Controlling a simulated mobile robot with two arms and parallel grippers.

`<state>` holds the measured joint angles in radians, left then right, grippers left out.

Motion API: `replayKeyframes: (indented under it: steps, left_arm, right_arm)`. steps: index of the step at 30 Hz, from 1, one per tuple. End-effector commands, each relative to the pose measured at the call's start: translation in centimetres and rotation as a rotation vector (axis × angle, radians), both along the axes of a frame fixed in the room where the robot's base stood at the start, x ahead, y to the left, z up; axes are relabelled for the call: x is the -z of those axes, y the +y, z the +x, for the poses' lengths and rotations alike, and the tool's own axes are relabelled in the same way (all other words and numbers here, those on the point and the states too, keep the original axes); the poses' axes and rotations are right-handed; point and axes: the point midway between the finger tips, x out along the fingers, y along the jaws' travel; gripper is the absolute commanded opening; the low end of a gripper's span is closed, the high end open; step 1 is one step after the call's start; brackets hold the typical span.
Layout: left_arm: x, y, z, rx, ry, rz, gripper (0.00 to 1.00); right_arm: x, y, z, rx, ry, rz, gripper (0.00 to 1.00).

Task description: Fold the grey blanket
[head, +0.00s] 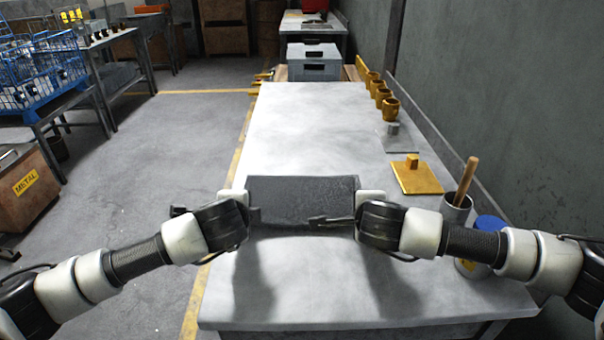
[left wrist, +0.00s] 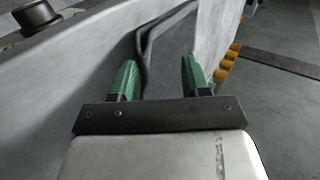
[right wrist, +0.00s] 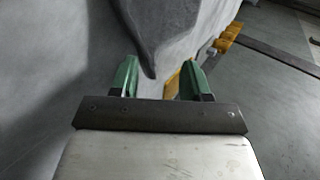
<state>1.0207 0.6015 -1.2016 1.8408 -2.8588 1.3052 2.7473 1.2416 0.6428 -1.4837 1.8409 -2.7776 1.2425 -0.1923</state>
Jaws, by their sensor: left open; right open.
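The grey blanket (head: 302,200) lies as a dark flat rectangle across the table, between my two grippers in the head view. My left gripper (left wrist: 158,72) is open at the blanket's left end; in the left wrist view the blanket (left wrist: 170,55) reaches between its green fingers, and its edge looks layered. My right gripper (right wrist: 157,70) is open at the right end; in the right wrist view a pointed corner of the blanket (right wrist: 160,25) comes down between its fingers. I cannot tell whether any finger touches the cloth. The fingertips are hidden in the head view.
The pale table (head: 300,130) is clear beyond the blanket. Along its right side stand several brass cups (head: 390,108), a brass block on a plate (head: 416,178), a can with a wooden handle (head: 456,205) and a blue-lidded tin (head: 490,228). A grey crate (head: 313,68) stands behind.

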Motion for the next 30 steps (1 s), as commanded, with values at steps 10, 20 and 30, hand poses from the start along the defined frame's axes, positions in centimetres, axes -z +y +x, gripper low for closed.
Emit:
replayKeyframes:
  steps: [10,20,30]
  left_arm:
    - [-4.6,-0.1,-2.5,0.003,-0.002,-0.002,0.47]
    - [-8.4,-0.1,-5.5,0.003,-0.002,-0.002,0.47]
    - [-8.8,0.0,-5.9,0.001,0.001,-0.001,0.47]
  right_arm:
    - [-4.6,0.0,-2.5,-0.002,-0.003,0.001,0.47]
    - [-8.4,0.0,-5.5,-0.001,-0.002,0.001,0.47]
    - [-8.9,0.0,-5.9,0.000,-0.001,0.000,0.47]
